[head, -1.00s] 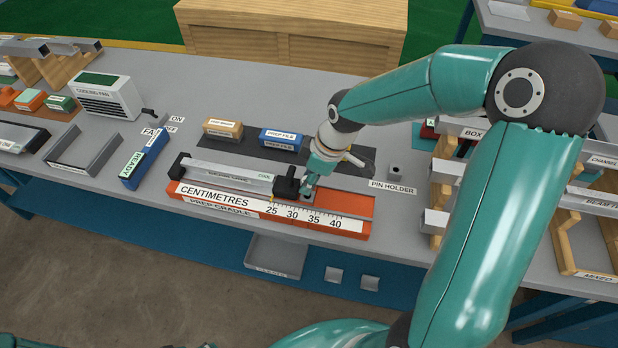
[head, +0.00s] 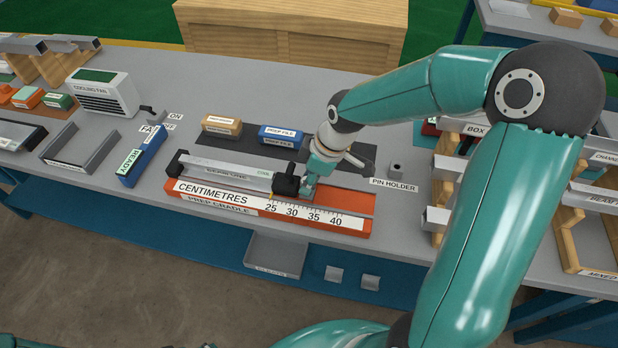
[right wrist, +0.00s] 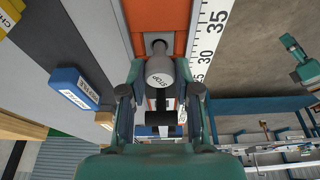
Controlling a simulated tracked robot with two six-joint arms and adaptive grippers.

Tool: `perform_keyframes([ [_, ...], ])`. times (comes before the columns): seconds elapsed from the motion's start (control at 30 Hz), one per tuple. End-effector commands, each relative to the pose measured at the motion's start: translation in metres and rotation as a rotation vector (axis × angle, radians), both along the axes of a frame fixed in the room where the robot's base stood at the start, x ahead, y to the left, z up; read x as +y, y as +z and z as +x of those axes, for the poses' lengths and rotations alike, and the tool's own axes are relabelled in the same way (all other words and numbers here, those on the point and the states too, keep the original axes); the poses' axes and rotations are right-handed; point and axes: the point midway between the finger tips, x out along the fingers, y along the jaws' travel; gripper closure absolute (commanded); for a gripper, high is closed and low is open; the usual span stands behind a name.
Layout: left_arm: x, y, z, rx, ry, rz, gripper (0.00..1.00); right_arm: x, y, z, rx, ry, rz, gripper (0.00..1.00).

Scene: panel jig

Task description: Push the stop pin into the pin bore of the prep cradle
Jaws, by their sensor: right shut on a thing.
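The orange prep cradle (head: 345,201) lies along the front of the bench, with a centimetre scale on its front. My right gripper (head: 309,188) points down at it, just right of a black block (head: 286,185). In the right wrist view the right gripper (right wrist: 160,95) is shut on the grey stop pin (right wrist: 160,71), marked STOP. A narrower grey cylindrical part (right wrist: 158,47) shows just past the pin, over a grey strip in the cradle. I cannot tell whether the pin's tip is inside the pin bore; the bore is hidden.
A grey bar lies on the cradle left of the black block. The pin holder (head: 395,170) stands to the right. The blue prep file block (head: 282,137) and a tan block (head: 222,126) sit behind. Racks (head: 455,170) stand at right, partly behind my arm.

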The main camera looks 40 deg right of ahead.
Motion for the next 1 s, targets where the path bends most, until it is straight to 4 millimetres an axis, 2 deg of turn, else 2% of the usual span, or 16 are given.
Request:
perform_keyframes([
  [0.97, 0.000, -0.024, 0.000, 0.000, 0.000, 0.000, 0.42, 0.000, -0.026, 0.000, 0.000, 0.000, 0.000, 1.00],
  [1.0, 0.000, -0.023, 0.000, 0.000, 0.000, 0.000, 0.42, 0.000, -0.024, 0.000, 0.000, 0.000, 0.000, 0.63],
])
